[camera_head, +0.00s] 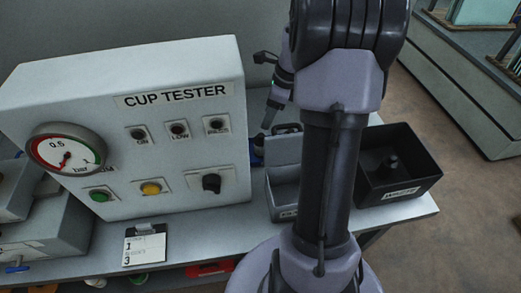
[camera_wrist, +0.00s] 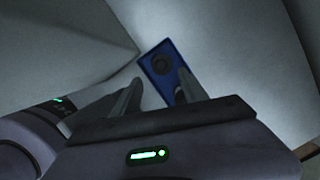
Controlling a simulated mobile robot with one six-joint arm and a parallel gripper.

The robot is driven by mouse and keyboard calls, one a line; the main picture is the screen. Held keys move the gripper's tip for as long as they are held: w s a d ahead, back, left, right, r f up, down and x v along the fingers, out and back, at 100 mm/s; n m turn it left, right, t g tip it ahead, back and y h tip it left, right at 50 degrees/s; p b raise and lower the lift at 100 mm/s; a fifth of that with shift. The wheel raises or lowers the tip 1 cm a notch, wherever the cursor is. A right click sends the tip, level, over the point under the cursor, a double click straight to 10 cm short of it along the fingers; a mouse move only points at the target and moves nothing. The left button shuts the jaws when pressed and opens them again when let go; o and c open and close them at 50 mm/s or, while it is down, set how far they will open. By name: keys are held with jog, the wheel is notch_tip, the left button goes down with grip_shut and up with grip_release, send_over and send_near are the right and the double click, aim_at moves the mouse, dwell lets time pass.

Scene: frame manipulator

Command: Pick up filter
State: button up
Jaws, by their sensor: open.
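In the wrist view, a blue rectangular piece with a dark round centre (camera_wrist: 160,62) lies just beyond my fingertips. I cannot tell whether it is the filter or a fixture that holds it. My gripper (camera_wrist: 158,84) is open, with nothing visibly held between its fingers. The right finger overlaps the blue piece's lower edge in this view; contact is unclear. In the head view, my gripper (camera_head: 268,122) points down behind the bins, right of the cup tester. A small bit of blue (camera_head: 258,150) shows below it. My arm hides much of that area.
The white cup tester (camera_head: 190,110) with gauge and buttons stands close left of my gripper. A grey bin (camera_head: 283,205) and a black waste bin (camera_head: 425,165) stand on the bench (camera_head: 215,222). A numbered card (camera_head: 145,245) lies in front of the tester.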

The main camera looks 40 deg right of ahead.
aim_at(260, 135)
jog(key=b+x, duration=0.3)
jog(key=x, duration=0.7)
jog(key=shift+f+b, duration=0.25)
jog(key=shift+b, duration=0.05)
jog(key=b+x, duration=0.2)
jog(key=x, duration=0.1)
jog(key=b+x, duration=0.1)
jog(key=x, duration=0.1)
jog(key=shift+s+d+f, duration=0.25)
jog(key=shift+f, duration=0.05)
jog(key=shift+r, duration=0.15)
jog(key=shift+c, duration=1.1)
grip_shut()
